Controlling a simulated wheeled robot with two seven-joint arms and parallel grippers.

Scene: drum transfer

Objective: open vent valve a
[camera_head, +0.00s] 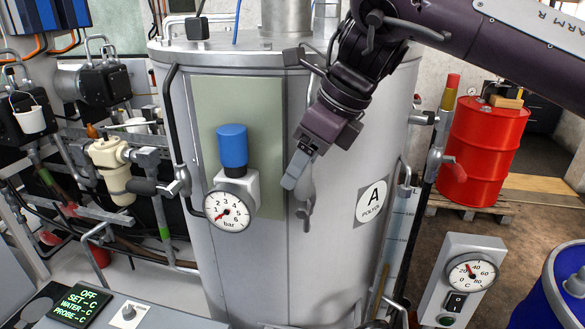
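The grey tank (235,280) stands in the middle and bears a round label (371,202) reading "A POLYOL". On its front is a blue knob (232,146) above a bar gauge (228,210) whose needle points low. A small grey lever (306,212) hangs on the tank's front, right of the gauge. No part is marked as vent valve A, so I cannot tell which it is. My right gripper (291,178) points down in front of the tank, just left of the lever's upper part; contact is unclear. Its fingers overlap, hiding any gap. My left gripper is out of view.
Pipes and a beige filter housing (110,165) crowd the left. A red drum (485,150) stands on a pallet at the right. A grey gauge box (464,280) and a blue drum (553,300) are at the lower right. A control panel (110,310) is at the lower left.

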